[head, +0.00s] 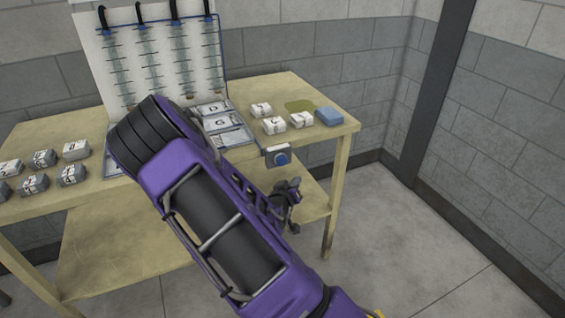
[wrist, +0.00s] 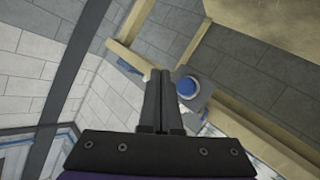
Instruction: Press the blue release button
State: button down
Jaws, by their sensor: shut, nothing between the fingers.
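The blue release button (head: 282,158) sits on a small pale box (head: 271,150) fixed to the front edge of the wooden table, near its right end. In the wrist view the round blue button (wrist: 187,86) shows just right of my fingertips, on a grey housing (wrist: 204,98). My gripper (wrist: 160,74) is shut and empty, its two dark fingers side by side. The fingertips appear close to the button, but I cannot tell whether they touch it. In the head view my gripper (head: 289,187) shows small and dark, below and slightly right of the button, partly hidden by my purple arm.
The wooden table (head: 335,113) holds several labelled white and grey blocks (head: 274,125), a blue block (head: 329,117) and a board with hanging strips (head: 150,60). A lower shelf (head: 313,205) lies under it. Open floor (head: 400,235) is at the right.

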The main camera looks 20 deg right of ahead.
aim_at(286, 161)
jog(key=w, duration=0.7)
jog(key=shift+a+b, duration=0.15)
jog(key=shift+b, duration=0.25)
jog(key=shift+w, duration=0.2)
dwell(1.4)
jog(key=shift+w, duration=0.3)
jog(key=shift+w+b, duration=0.45)
dwell(0.7)
jog(key=shift+s, duration=0.9)
jog(key=shift+s, duration=0.1)
jog(key=shift+s, duration=2.4)
